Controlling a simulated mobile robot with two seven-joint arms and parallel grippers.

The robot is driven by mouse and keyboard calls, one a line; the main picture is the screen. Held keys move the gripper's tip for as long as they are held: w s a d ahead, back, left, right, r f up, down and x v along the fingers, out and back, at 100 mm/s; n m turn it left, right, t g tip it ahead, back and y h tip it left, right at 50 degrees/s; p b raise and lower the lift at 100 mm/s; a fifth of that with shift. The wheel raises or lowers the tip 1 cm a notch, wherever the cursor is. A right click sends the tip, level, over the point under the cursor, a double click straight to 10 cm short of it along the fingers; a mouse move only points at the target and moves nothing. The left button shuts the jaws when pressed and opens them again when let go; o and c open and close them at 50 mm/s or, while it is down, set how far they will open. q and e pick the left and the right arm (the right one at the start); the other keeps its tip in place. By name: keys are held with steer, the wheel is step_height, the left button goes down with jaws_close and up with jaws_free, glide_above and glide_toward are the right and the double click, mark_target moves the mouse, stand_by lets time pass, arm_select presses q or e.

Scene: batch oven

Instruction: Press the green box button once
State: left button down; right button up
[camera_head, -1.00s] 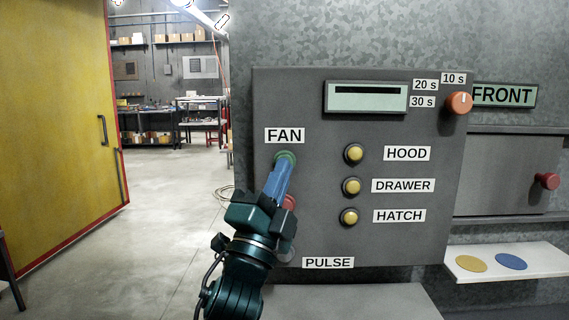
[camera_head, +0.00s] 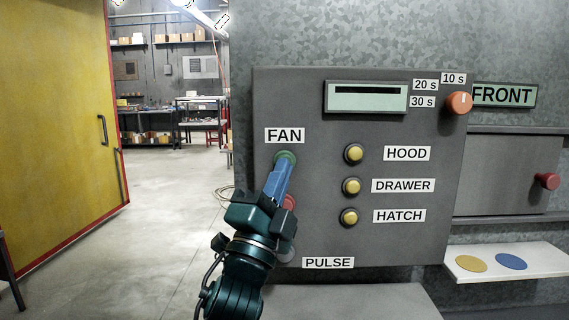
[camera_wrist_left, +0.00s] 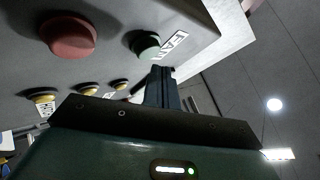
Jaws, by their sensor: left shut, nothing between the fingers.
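The green button (camera_head: 285,156) sits on the grey control panel (camera_head: 318,235), just below the FAN label (camera_head: 285,135). It also shows in the left wrist view (camera_wrist_left: 145,43). My left gripper (camera_head: 281,166) is shut and empty, with its blue fingers pointing up at the green button and overlapping its lower edge in the head view. In the left wrist view the fingertips (camera_wrist_left: 161,70) are close by the button; I cannot tell whether they touch it. My right gripper is not in view.
A red button (camera_head: 290,202) is partly hidden behind my left gripper. Yellow buttons for HOOD (camera_head: 354,153), DRAWER (camera_head: 352,187) and HATCH (camera_head: 349,217) are to the right. An orange knob (camera_head: 459,103) is at the upper right. A white shelf (camera_head: 480,273) juts out at the lower right.

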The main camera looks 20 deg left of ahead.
arm_select(q)
steer(key=shift+w, duration=0.15)
steer(key=shift+w+a, duration=0.1)
steer(key=shift+w, duration=0.2)
steer(key=shift+w+a, duration=0.15)
steer(key=shift+w, duration=0.25)
stand_by(0.7)
steer(key=shift+s, duration=0.1)
steer(key=shift+s+d, duration=0.25)
steer(key=shift+s, duration=0.5)
steer(key=s, duration=0.2)
steer(key=s+d, duration=0.1)
steer(key=s, duration=0.1)
steer(key=shift+s+d+p, duration=0.2)
steer(key=shift+s+p, duration=0.15)
steer(key=shift+s, duration=0.05)
